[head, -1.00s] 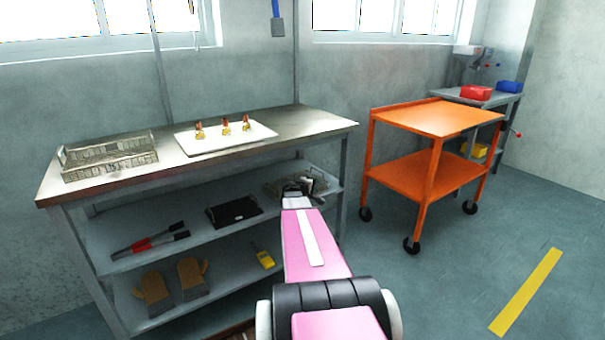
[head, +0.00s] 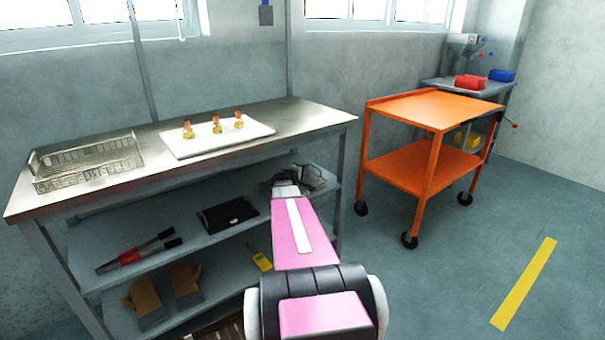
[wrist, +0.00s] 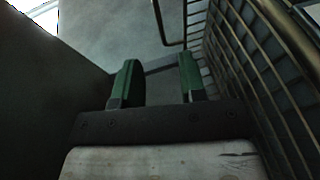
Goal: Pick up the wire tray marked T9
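A wire tray (head: 316,178) sits at the right end of the bench's upper shelf, partly hidden behind my gripper (head: 284,182). Its wire mesh side (wrist: 262,70) fills the right of the wrist view, close to the fingers, and a bent wire bar shows beyond the fingertips. My gripper's green fingers (wrist: 158,78) are apart with nothing visible between them. Another wire tray (head: 88,170) sits on the left of the bench top, well away from my gripper. I cannot read a T9 mark on either tray.
The steel bench (head: 290,115) holds a white board (head: 200,146) with several brass fittings. Its shelves hold a black case (head: 228,214), red-handled tools (head: 135,252), gloves (head: 165,292) and a yellow device (head: 261,262). An orange cart (head: 435,108) stands to the right. Floor at right is clear.

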